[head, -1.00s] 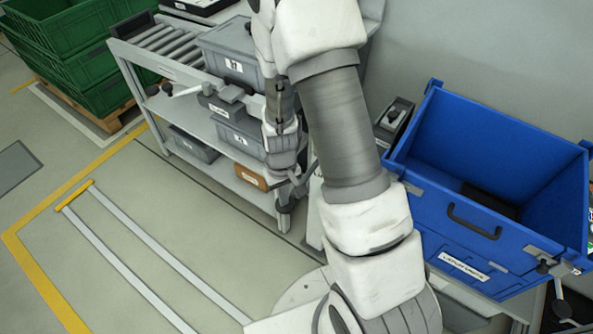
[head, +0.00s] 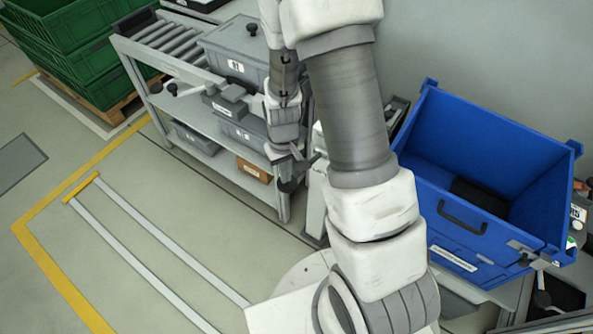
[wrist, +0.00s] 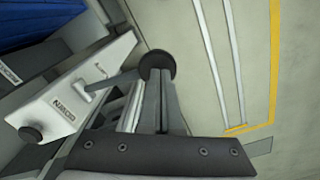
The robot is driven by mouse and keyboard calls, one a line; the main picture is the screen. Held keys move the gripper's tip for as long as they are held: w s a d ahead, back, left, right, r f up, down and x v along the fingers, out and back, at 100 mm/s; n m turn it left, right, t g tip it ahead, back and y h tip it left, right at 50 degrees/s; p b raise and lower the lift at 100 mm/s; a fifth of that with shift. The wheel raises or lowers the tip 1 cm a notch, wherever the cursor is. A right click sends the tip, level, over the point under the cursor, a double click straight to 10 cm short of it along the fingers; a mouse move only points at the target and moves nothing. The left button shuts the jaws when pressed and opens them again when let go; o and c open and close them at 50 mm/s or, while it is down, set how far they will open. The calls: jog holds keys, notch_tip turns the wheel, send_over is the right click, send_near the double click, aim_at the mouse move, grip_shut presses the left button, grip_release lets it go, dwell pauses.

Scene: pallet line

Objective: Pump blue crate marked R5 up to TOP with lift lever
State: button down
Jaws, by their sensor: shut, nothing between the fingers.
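The blue crate (head: 480,215) stands at the right in the head view, open at the top, with a dark handle and a white label too small to read. Its blue side also shows in the wrist view (wrist: 35,22). The lift lever (wrist: 110,80) is a grey rod from a white housing marked DOWN (wrist: 62,108), ending in a round black knob (wrist: 158,63). In the head view the dark knob (head: 288,186) is just below my gripper (head: 298,152). My gripper (wrist: 152,88) is shut and empty, its tips close to the knob; I cannot tell whether they touch.
A grey roller cart (head: 150,95) with grey bins and a brown box (head: 254,170) stands behind my gripper. Green crates (head: 75,55) are stacked on a pallet at the far left. A second black knob (wrist: 30,132) sits on the white housing. The floor at left is clear.

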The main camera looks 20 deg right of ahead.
aim_at(283, 186)
jog(key=shift+f, duration=0.15)
jog(key=shift+f+b, duration=0.9)
jog(key=shift+b, duration=0.05)
jog(key=shift+s+a+f+b, duration=0.1)
jog(key=shift+a+f+b, duration=0.15)
jog(key=shift+f+b, duration=0.45)
jog(key=shift+s+a+f+b, duration=0.15)
jog(key=shift+f+b, duration=0.55)
jog(key=shift+f, duration=0.3)
jog(key=shift+s+a+f+b, duration=0.1)
jog(key=shift+f+b, duration=0.65)
jog(key=shift+f, duration=0.05)
